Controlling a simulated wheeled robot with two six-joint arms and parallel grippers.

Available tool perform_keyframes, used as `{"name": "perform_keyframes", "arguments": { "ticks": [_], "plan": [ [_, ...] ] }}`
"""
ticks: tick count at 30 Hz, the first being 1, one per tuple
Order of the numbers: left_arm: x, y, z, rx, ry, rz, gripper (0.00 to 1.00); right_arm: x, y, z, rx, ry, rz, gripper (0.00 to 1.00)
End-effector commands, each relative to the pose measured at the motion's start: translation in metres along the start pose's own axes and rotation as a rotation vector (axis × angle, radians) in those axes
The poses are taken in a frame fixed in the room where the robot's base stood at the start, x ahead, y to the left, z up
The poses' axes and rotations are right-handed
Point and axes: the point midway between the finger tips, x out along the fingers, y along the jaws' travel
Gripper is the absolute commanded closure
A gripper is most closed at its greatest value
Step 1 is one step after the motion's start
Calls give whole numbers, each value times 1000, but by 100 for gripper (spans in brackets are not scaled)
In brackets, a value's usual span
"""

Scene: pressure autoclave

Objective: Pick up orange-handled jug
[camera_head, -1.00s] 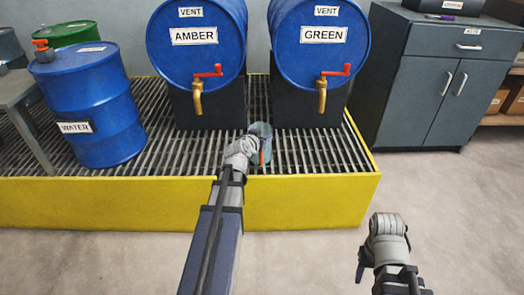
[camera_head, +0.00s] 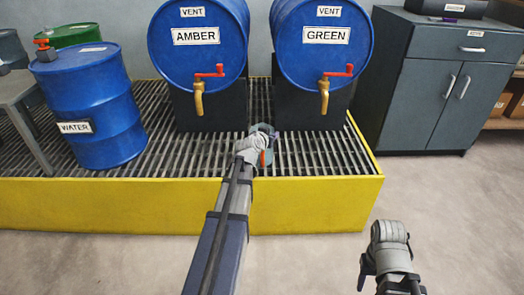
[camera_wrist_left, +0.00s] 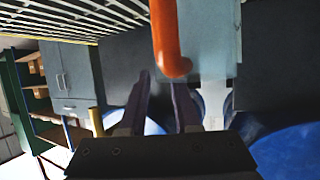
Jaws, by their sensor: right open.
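The orange-handled jug (camera_head: 269,158) is a bluish, see-through vessel on the grating in front of and between the AMBER and GREEN drums. Its orange handle (camera_head: 263,159) faces my left arm. My left gripper (camera_head: 266,134) is at the jug, partly hiding it. In the left wrist view the gripper's two dark fingers (camera_wrist_left: 162,88) are apart, and the orange handle (camera_wrist_left: 166,35) is just beyond the fingertips, with the clear jug wall (camera_wrist_left: 212,40) to its right. I see no grip on the handle. My right gripper (camera_head: 364,271) is open and empty, over the floor at lower right.
The blue AMBER drum (camera_head: 197,65) and GREEN drum (camera_head: 321,75) lie on black stands, with brass taps behind the jug. The blue WATER drum (camera_head: 98,118) stands left on the grating. The yellow containment edge (camera_head: 100,205) runs in front. A grey cabinet (camera_head: 435,95) stands right.

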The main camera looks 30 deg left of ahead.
Motion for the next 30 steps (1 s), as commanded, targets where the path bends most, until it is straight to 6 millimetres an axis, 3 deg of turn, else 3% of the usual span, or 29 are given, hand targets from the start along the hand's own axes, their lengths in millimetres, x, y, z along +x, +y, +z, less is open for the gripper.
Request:
{"name": "perform_keyframes", "arguments": {
  "ticks": [8, 30],
  "plan": [
    [0, 0, 0, 0, -1, 1, 100, 0, 0, 0, 0, 0, 0, 50],
    [0, 0, 1, 0, -3, 2, 100, 0, 0, 0, 0, 0, 0, 50]
  ]
}}
